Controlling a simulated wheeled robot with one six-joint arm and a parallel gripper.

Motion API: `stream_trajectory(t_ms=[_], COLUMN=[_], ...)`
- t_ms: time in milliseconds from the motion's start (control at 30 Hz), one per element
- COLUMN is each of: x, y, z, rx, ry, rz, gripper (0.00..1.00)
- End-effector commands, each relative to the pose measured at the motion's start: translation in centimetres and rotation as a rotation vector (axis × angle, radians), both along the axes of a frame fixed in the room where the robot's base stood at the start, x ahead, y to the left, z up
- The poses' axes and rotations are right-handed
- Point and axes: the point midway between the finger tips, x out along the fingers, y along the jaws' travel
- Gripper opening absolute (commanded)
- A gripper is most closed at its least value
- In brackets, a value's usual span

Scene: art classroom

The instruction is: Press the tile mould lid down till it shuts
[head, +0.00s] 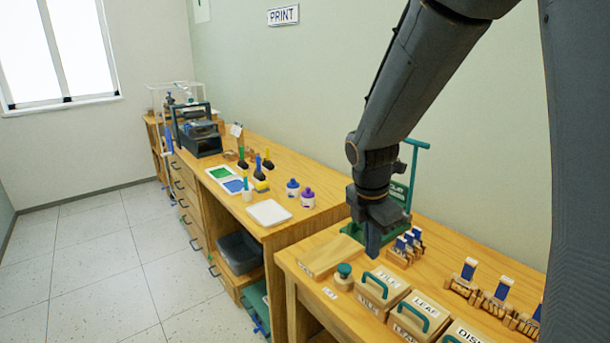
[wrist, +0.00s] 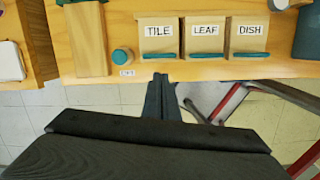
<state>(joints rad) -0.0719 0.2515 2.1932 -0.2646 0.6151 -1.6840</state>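The tile mould (head: 371,302) is a pale wooden box marked TILE at the front of the right bench. Its lid (head: 390,281) also reads TILE and carries a teal bar handle (head: 375,283). In the wrist view the tile mould (wrist: 159,42) is the leftmost of three labelled boxes. I cannot tell whether its lid is fully down. My gripper (head: 373,250) points down behind the mould in the head picture, apart from it. In the wrist view my gripper's fingertips (wrist: 160,80) are together and empty, just below the box.
The leaf mould (head: 421,312) and dish mould (head: 468,334) stand close to its right. A round teal-topped knob (head: 344,273) and a wooden board (head: 326,255) are to its left. Stamps stand in wooden holders (head: 405,248) behind. A green press (head: 395,190) stands at the wall.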

Motion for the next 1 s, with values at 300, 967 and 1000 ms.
stream_trajectory(t_ms=[300,967,1000], x=[-5.7,-13.0,-13.0], y=[0.1,0.5,0.5], z=[-1.0,-2.6,-2.6], rx=[0.153,0.325,0.326], ry=[-0.087,-0.151,-0.152], rz=[-0.800,-1.950,-1.953], gripper=[0.00,0.27,0.28])
